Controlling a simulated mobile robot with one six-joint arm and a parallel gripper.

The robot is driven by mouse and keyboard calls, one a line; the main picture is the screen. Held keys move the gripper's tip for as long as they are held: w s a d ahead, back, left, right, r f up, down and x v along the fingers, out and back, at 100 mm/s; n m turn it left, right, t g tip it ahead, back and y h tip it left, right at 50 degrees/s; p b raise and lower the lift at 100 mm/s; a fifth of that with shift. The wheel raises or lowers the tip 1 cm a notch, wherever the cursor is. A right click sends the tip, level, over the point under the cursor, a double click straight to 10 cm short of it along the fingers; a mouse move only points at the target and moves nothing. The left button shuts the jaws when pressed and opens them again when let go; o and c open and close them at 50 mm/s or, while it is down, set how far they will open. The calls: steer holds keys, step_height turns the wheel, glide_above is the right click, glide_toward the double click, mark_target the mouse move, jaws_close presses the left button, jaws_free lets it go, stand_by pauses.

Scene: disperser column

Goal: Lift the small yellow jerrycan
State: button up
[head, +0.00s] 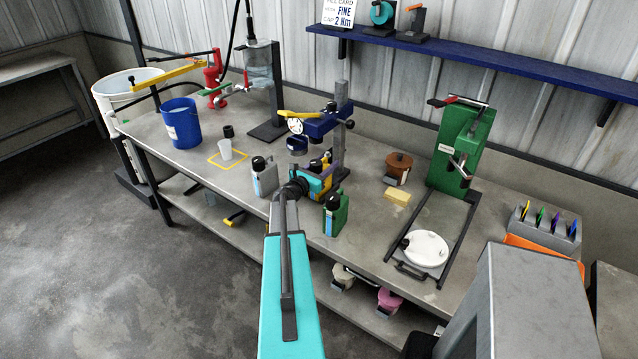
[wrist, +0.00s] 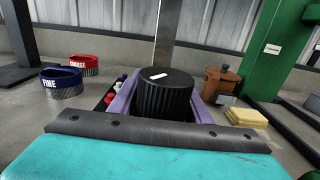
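A small patch of yellow, which may be the yellow jerrycan (head: 326,161), shows in the head view behind my gripper. Most of it is hidden. My gripper (head: 312,183), cyan, is over the bench between a grey jerrycan (head: 264,178) and a green jerrycan (head: 335,214). In the wrist view a ribbed black cap (wrist: 165,95) stands just beyond my gripper's cyan and dark edge, with purple walls (wrist: 207,108) on both sides. The body under the cap is hidden.
A blue press stand (head: 325,122) rises close behind my gripper. A yellow sponge (head: 397,197) and brown pot (head: 398,168) lie to the right, before a green machine (head: 455,150). A blue bucket (head: 181,123) and cup (head: 225,149) stand left.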

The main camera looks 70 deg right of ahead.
jaws_close()
steer(key=shift+r, duration=0.2)
steer(key=shift+r+b, duration=0.55)
steer(key=shift+r, duration=0.2)
steer(key=shift+r+b, duration=0.5)
steer(key=shift+r, duration=0.35)
steer(key=b+v, duration=0.5)
steer(key=v, duration=1.3)
